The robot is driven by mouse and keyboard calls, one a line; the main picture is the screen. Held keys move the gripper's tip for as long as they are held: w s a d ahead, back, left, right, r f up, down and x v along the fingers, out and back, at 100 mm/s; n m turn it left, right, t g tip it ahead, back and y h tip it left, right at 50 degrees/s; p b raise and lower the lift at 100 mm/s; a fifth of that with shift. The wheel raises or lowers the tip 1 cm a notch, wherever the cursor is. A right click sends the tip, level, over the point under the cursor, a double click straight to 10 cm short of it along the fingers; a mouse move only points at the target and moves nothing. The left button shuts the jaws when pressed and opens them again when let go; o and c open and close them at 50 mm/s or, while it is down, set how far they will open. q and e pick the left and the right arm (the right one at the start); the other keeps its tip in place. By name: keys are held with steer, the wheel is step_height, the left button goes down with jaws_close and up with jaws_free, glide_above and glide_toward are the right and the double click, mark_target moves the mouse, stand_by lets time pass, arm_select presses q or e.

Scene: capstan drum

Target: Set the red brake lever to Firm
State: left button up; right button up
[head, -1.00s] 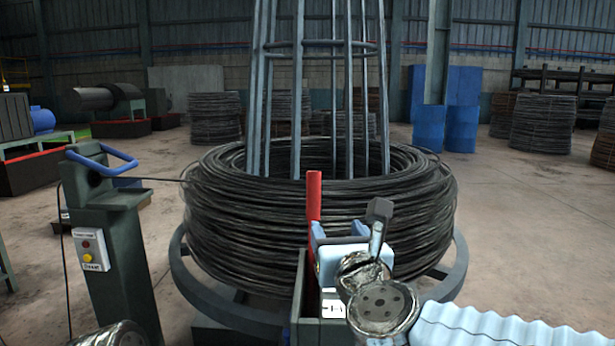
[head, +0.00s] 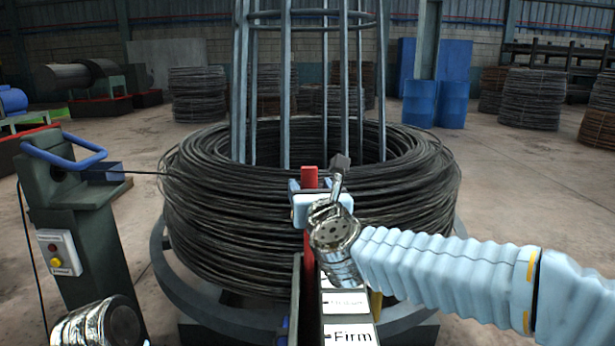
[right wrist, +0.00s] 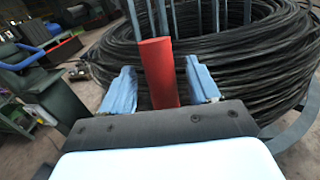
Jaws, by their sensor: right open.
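The red brake lever (head: 309,178) stands upright in front of the wire coil in the head view. Its lower part shows below my right gripper, down at the dark lever housing (head: 297,290). My right gripper (head: 308,187) is at the lever's upper part. In the right wrist view its two pale blue fingers (right wrist: 160,90) are apart, one on each side of the lever (right wrist: 157,70), with gaps visible. A white label reading "Firm" (head: 350,335) is at the near end of the housing's plate. A second label (head: 343,303), too blurred to read, is behind it. My left gripper is out of view.
The large coil of dark wire (head: 230,220) on its round stand is close behind the lever. A green post (head: 90,240) with a blue handle (head: 65,155) and a button box (head: 59,252) stands at left. Blue drums (head: 437,100) are far back.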

steer(key=shift+w+a+p, duration=0.15)
steer(key=shift+w+a, duration=0.05)
steer(key=shift+w, duration=0.75)
steer(key=shift+w+a+p, duration=0.15)
steer(key=shift+w, duration=0.8)
jaws_close()
